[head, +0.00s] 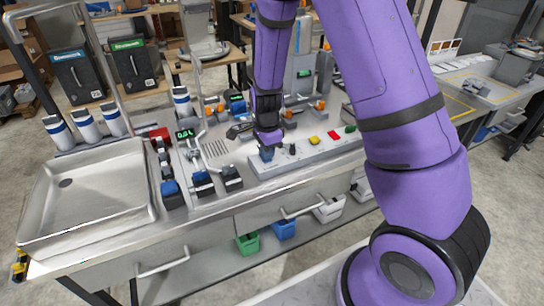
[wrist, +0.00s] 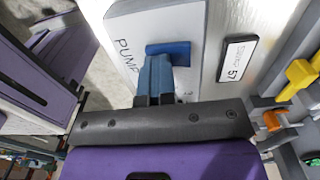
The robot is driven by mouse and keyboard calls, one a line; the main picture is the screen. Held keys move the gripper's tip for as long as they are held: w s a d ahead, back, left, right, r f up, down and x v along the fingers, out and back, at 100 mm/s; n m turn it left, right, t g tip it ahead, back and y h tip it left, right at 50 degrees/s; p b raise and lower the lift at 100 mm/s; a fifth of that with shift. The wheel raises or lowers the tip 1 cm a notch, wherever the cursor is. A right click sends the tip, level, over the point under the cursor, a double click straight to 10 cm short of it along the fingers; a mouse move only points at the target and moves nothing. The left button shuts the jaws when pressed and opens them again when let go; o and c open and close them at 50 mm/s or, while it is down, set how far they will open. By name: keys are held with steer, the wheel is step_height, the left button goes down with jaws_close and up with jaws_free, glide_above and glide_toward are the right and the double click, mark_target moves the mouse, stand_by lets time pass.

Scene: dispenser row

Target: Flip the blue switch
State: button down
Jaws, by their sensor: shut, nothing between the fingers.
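The blue switch (wrist: 170,48) shows in the wrist view as a short blue bar on a pale plate marked "PUMP" (wrist: 125,52). My gripper (wrist: 154,68) is shut with nothing in it, and its bluish fingertips overlap the switch's lower edge in this view. I cannot tell whether they touch it. In the head view, my gripper (head: 267,150) points down at the left end of the white control panel (head: 300,160). The switch is hard to separate from the fingertips there.
Black knobs and yellow (head: 314,140), red (head: 333,135) and green (head: 350,128) buttons sit further right on the panel. A steel sink (head: 95,215) and dispensers with blue parts (head: 203,183) stand to the left. A label reading "57" (wrist: 236,62) is beside the plate.

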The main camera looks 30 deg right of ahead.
steer(key=shift+s+f, duration=0.3)
steer(key=shift+s, duration=0.05)
steer(key=shift+w, duration=0.15)
steer(key=shift+w+r, duration=0.2)
steer(key=shift+w, duration=0.7)
